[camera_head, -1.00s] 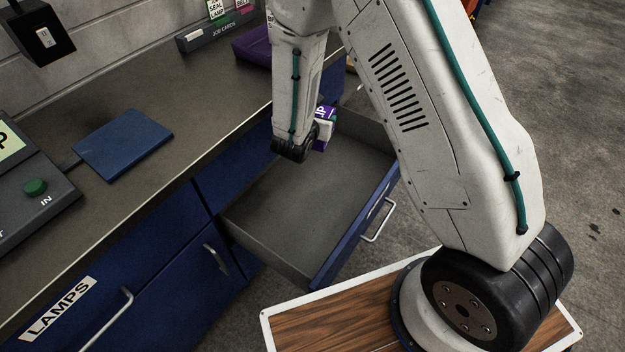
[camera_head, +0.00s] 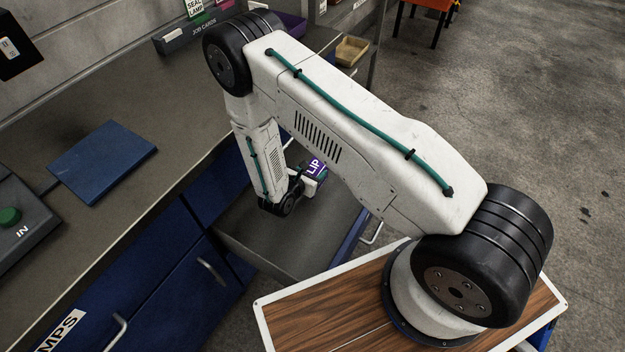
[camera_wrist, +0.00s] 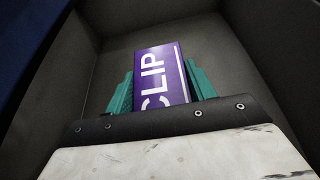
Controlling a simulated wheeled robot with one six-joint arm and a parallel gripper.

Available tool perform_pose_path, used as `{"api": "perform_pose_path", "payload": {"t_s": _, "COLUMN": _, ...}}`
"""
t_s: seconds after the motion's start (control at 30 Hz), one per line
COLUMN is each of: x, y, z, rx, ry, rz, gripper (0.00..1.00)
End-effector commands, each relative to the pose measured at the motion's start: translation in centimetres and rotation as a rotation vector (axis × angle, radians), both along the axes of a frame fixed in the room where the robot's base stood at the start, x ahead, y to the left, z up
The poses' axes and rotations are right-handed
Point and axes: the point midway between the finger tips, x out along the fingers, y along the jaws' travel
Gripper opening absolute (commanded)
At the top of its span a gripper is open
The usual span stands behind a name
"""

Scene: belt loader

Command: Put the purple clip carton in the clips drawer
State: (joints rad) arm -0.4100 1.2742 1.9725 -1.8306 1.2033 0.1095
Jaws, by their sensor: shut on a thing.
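The purple clip carton (camera_head: 315,169) is in my gripper (camera_head: 308,180), low in the open drawer (camera_head: 262,243). In the wrist view the carton (camera_wrist: 160,75) shows a purple face with white letters "CLIP". The teal fingers of my gripper (camera_wrist: 160,88) are shut on its two sides. The drawer's grey floor and walls (camera_wrist: 262,40) surround the carton in that view. I cannot tell whether the carton touches the drawer floor. My arm hides part of the drawer, and no label of this drawer shows.
A shut blue drawer with a lamps label (camera_head: 62,330) is at the lower left. The grey worktop (camera_head: 110,225) bears a blue plate (camera_head: 102,160) and a control box with a green button (camera_head: 10,216). A purple bin (camera_head: 290,24) stands at the back.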

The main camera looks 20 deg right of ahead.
Motion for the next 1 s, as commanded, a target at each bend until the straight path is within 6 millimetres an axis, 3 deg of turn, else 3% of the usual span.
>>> {"api": "perform_pose_path", "payload": {"t_s": 0.2, "x": 0.0, "y": -0.1, "z": -1.5, "rx": 0.000, "ry": 0.000, "rz": -0.001, "gripper": 0.27}}
{"api": "perform_pose_path", "payload": {"t_s": 0.43, "x": 0.0, "y": -0.1, "z": -4.6, "rx": 0.000, "ry": 0.000, "rz": -0.001, "gripper": 0.27}}
{"api": "perform_pose_path", "payload": {"t_s": 0.8, "x": 0.0, "y": -0.1, "z": -5.1, "rx": 0.001, "ry": -0.001, "rz": 0.000, "gripper": 0.27}}
{"api": "perform_pose_path", "payload": {"t_s": 0.83, "x": 0.0, "y": -0.1, "z": -5.0, "rx": 0.001, "ry": -0.001, "rz": 0.000, "gripper": 0.60}}
{"api": "perform_pose_path", "payload": {"t_s": 0.87, "x": 0.0, "y": -0.1, "z": -5.0, "rx": 0.001, "ry": -0.001, "rz": 0.000, "gripper": 0.68}}
{"api": "perform_pose_path", "payload": {"t_s": 0.9, "x": 0.0, "y": -0.1, "z": -5.0, "rx": 0.001, "ry": -0.001, "rz": 0.000, "gripper": 0.76}}
{"api": "perform_pose_path", "payload": {"t_s": 1.0, "x": 0.0, "y": -0.1, "z": -5.0, "rx": 0.001, "ry": -0.001, "rz": 0.000, "gripper": 0.76}}
